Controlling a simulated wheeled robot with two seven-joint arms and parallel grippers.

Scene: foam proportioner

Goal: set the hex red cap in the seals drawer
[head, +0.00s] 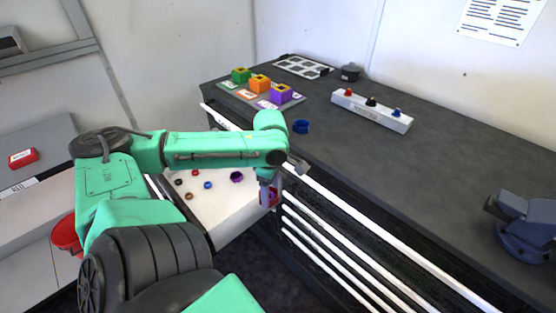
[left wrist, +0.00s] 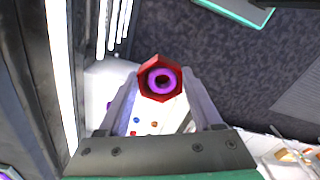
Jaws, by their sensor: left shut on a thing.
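My left gripper (head: 268,188) is shut on the hex red cap (head: 274,197), above the right part of an open white drawer (head: 219,212). In the left wrist view the hex red cap (left wrist: 145,78) sits between the fingertips of the left gripper (left wrist: 160,84), with a purple ring and dark hole in its middle. The drawer floor (left wrist: 172,112) shows below it. Several small rings lie in the drawer, including a purple one (head: 237,177) and a blue one (head: 208,185). No drawer label is readable. My right gripper is not in view.
A red bucket (head: 66,235) is at left.

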